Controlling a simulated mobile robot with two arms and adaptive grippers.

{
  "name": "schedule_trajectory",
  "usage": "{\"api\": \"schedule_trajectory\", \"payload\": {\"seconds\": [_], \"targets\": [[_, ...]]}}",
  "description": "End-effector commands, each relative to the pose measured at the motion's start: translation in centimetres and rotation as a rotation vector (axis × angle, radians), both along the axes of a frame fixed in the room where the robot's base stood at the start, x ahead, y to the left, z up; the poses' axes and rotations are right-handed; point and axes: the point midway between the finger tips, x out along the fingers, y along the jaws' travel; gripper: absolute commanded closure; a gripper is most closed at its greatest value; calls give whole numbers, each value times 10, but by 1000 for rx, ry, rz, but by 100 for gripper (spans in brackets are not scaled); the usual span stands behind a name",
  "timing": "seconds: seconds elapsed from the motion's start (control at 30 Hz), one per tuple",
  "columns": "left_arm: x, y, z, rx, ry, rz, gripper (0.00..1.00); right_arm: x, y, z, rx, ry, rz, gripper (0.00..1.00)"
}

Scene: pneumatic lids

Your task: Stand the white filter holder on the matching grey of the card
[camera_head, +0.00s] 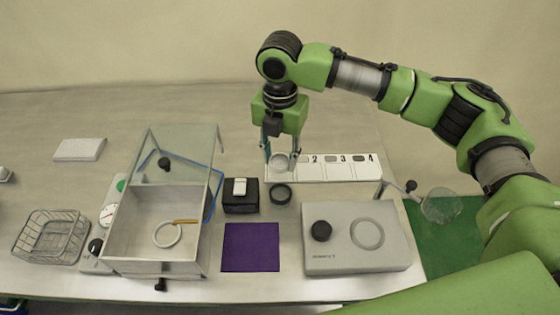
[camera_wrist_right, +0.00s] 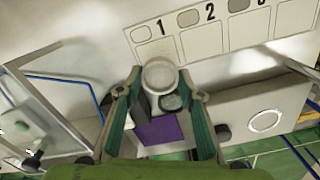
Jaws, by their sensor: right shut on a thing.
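The white filter holder (camera_head: 279,161) is a round, pale, cup-like piece. My right gripper (camera_head: 282,156) is shut on it, with a finger on each side. The holder also shows between the fingertips in the right wrist view (camera_wrist_right: 160,75). The white card (camera_head: 345,174) is a long strip with numbered fields and grey patches. In the head view the holder overlaps the card's left end and hides field 1. In the right wrist view it appears just below field 1 of the card (camera_wrist_right: 203,45). Its height over the surface is unclear. My left gripper is not in view.
A dark ring (camera_head: 281,194) lies just in front of the card. A black block with a white piece (camera_head: 240,205), a purple mat (camera_head: 250,255), a grey device (camera_head: 355,262) and a glass-lidded box (camera_head: 123,240) stand nearby. A wire basket (camera_head: 48,240) is at left.

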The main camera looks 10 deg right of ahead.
Motion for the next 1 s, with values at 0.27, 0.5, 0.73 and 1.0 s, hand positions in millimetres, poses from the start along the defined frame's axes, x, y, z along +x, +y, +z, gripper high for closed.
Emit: {"api": "schedule_trajectory", "payload": {"seconds": [0.27,0.5,0.73,1.0], "targets": [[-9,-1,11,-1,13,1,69,8,-3,-30,-2,2,0,80],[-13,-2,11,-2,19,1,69,9,-2,-42,-1,-2,0,80],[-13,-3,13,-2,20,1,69,8,-2,-44,-1,1,0,80],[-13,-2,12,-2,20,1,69,9,-2,-44,-1,-1,0,48]]}}
